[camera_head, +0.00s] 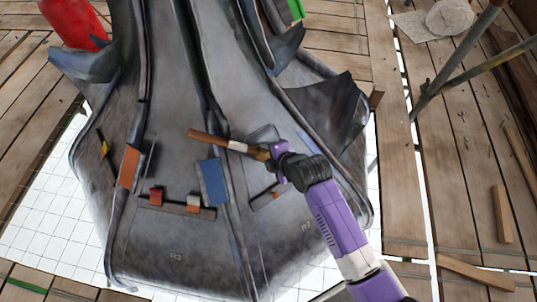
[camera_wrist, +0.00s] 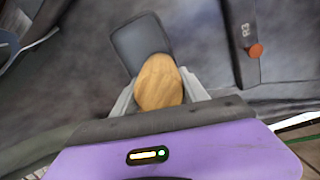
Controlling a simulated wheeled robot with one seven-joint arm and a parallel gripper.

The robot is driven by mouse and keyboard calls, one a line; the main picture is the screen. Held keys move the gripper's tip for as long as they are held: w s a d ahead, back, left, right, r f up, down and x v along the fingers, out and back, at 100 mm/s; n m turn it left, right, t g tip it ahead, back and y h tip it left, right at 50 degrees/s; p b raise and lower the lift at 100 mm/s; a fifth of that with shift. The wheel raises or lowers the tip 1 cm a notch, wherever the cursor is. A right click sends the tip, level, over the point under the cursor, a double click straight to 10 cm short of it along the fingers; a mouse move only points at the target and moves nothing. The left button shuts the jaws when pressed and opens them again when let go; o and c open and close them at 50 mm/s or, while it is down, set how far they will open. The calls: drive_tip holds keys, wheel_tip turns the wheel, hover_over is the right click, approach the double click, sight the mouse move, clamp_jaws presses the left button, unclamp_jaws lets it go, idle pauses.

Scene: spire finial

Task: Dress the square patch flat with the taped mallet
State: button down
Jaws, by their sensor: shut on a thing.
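The taped mallet (camera_head: 212,138) has a brown wooden shaft with a white tape band, and sticks out to the left from my gripper (camera_head: 273,155) above the grey spire surface. My gripper is shut on it. In the wrist view its rounded wooden end (camera_wrist: 158,82) sits between the fingers of my gripper (camera_wrist: 160,98). The square patch (camera_wrist: 141,42) is a dark grey, round-cornered plate just beyond the mallet; the wood covers its near edge. In the head view the patch (camera_head: 263,134) shows just behind my gripper. I cannot tell whether mallet and patch touch.
A blue block (camera_head: 212,182) and an orange block (camera_head: 130,166) lie on the spire's panels. A ledge with small red and orange pieces (camera_head: 176,205) runs below them. Raised ribs divide the panels. Scaffold poles (camera_head: 455,70) and wooden planks (camera_head: 400,180) stand to the right.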

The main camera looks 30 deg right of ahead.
drive_tip(key=shift+r, duration=0.1)
drive_tip(key=p+v, duration=0.3)
drive_tip(key=shift+r+p, duration=0.4)
drive_tip(key=shift+s+d, duration=0.1)
drive_tip(key=shift+s, duration=0.25)
drive_tip(key=b+x, duration=0.2)
drive_tip(key=x, duration=0.2)
drive_tip(key=shift+f+b, duration=0.2)
drive_tip(key=shift+b, duration=0.1)
drive_tip(key=shift+w, duration=0.2)
drive_tip(key=shift+r, duration=0.1)
